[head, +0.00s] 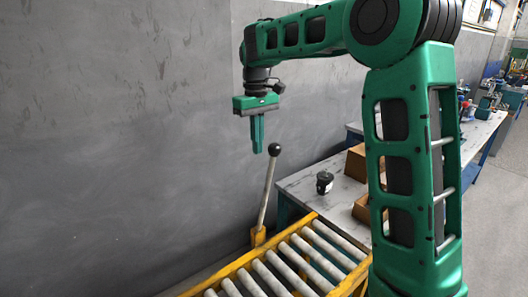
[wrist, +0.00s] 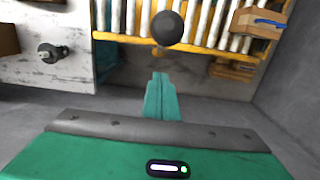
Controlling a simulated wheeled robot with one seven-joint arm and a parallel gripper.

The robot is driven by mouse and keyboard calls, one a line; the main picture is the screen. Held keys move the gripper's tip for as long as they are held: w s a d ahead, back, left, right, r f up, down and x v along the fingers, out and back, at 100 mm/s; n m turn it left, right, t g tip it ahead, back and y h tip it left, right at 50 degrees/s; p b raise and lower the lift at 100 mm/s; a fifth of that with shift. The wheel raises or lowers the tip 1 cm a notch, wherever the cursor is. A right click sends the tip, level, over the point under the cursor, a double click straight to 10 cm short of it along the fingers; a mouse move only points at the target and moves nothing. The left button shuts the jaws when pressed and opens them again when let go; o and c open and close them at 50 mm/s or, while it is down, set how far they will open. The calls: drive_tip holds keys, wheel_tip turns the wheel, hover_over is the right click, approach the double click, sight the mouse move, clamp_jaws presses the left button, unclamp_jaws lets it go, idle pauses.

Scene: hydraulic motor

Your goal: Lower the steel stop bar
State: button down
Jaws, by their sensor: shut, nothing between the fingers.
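A steel lever (head: 267,195) with a black ball knob (head: 275,149) stands upright, tilted slightly right, from a yellow bracket (head: 258,235) on the conveyor's side. My gripper (head: 257,150) is shut and empty, pointing down; in the head view it is just left of the knob, at about its height. In the wrist view the knob (wrist: 167,28) shows just beyond the shut fingertips (wrist: 160,76), with a gap in the picture. The knob hides most of the lever there. I cannot make out a separate steel stop bar in either view.
The yellow-framed roller conveyor (head: 232,267) lies below. A grey bench (head: 305,188) beside it holds a small dark motor-like part (head: 324,182) and cardboard boxes (head: 356,162). A box with a blue item (wrist: 262,20) shows on the conveyor. The grey wall (head: 120,130) is behind.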

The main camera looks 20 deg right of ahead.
drive_tip(key=s, duration=0.2)
drive_tip(key=s+d, duration=0.1)
drive_tip(key=shift+s+f, duration=0.35)
drive_tip(key=shift+s, duration=0.05)
